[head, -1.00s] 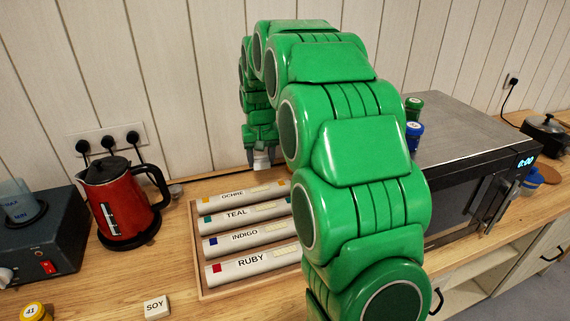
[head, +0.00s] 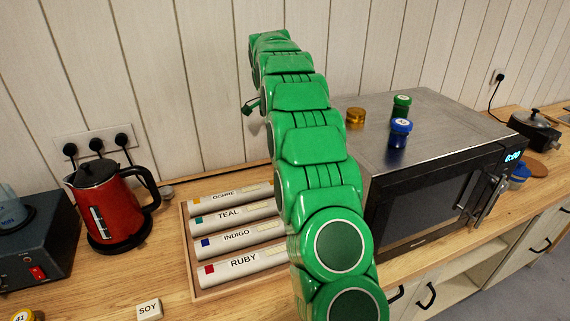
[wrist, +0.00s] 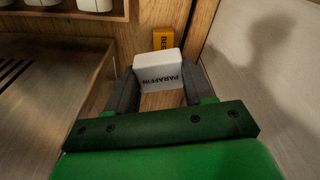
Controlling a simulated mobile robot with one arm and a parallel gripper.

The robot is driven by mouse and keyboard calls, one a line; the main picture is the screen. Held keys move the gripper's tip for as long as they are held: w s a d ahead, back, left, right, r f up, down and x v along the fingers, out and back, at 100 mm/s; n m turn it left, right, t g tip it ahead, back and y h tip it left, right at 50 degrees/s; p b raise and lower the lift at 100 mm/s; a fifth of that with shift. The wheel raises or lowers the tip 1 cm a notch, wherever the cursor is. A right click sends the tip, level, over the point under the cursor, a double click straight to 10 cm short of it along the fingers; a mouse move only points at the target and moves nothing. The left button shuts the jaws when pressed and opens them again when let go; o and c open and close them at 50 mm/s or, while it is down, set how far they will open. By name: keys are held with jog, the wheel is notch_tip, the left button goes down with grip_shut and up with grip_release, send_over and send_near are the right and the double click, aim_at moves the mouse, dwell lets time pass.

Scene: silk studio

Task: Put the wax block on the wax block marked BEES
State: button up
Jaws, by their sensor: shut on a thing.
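My gripper (wrist: 159,74) is shut on a white wax block (wrist: 158,70) lettered PARAFFIN, seen upside down in the wrist view. A finger lies on each side of it. Just beyond it is an orange-yellow wax block (wrist: 163,38), of which the letters BEE show; the white block covers part of it. The orange-yellow block lies on the wooden counter. I cannot tell how high the white block is above the counter.
The wall (wrist: 265,70) is close on the right in the wrist view; a vented metal side (wrist: 45,85) is on the left. The head view shows a microwave (head: 420,135), roll tray (head: 191,270), red kettle (head: 108,205) and SOY block (head: 149,310).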

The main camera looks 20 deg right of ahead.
jog(key=shift+w+d+f+m, duration=0.2)
jog(key=shift+d+f+m, duration=0.35)
jog(key=shift+f, duration=1.2)
jog(key=shift+w+d+f+m, duration=0.25)
jog(key=shift+d+f+m, duration=0.3)
jog(key=shift+f, duration=1.2)
jog(key=shift+w+d+f+m, duration=0.2)
jog(key=shift+d+f+m, duration=0.35)
jog(key=shift+f, duration=1.2)
jog(key=shift+a+f, duration=0.1)
jog(key=shift+f, duration=0.05)
jog(key=o, duration=1)
jog(key=r, duration=0.4)
jog(key=a+r, duration=0.1)
jog(key=r, duration=0.7)
jog(key=shift+a, duration=0.35)
jog(key=shift+r, duration=0.15)
